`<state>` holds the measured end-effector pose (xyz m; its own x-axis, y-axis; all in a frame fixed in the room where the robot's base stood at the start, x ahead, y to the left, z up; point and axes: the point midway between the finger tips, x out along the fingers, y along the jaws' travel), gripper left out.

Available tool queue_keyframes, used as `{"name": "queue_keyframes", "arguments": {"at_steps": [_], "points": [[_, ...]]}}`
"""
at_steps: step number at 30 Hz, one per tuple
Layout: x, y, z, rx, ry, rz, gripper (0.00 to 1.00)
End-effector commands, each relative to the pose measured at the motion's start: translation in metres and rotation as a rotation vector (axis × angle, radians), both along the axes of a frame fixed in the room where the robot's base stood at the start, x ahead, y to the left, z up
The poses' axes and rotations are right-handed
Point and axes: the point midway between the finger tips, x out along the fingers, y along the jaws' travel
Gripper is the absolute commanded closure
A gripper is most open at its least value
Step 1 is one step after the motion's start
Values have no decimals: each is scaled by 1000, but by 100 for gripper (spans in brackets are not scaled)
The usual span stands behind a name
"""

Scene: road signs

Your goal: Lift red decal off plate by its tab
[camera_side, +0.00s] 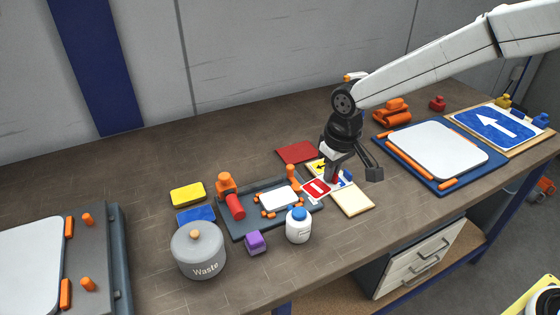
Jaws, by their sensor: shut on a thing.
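The red decal (315,187) is a small red square with a white bar. It shows just left of my gripper (335,179), in the middle of the bench. My gripper points down and is shut at the decal's right side, with a small red part between the fingertips. The fingers hide that edge, so the tab itself is not clear. A small white plate (279,197) sits in a dark grey fixture (240,221) with orange clamps, left of the decal. I cannot tell whether the decal touches the surface below it.
A yellow decal (318,166), a cream board (353,199) and a red square (296,152) lie close around my gripper. A white bottle (299,226), purple block (255,242) and grey waste pot (199,250) stand at front left. A blue-framed white panel (438,149) lies right.

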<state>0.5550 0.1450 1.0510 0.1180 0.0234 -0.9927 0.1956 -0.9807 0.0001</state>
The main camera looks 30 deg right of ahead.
Motion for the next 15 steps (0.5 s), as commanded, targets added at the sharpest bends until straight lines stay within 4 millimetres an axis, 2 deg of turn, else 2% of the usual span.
{"name": "queue_keyframes", "arguments": {"at_steps": [6, 15], "points": [[-15, -4, 7, 0, -1, 0, 100], [-20, -5, 9, 0, -1, 0, 100]]}}
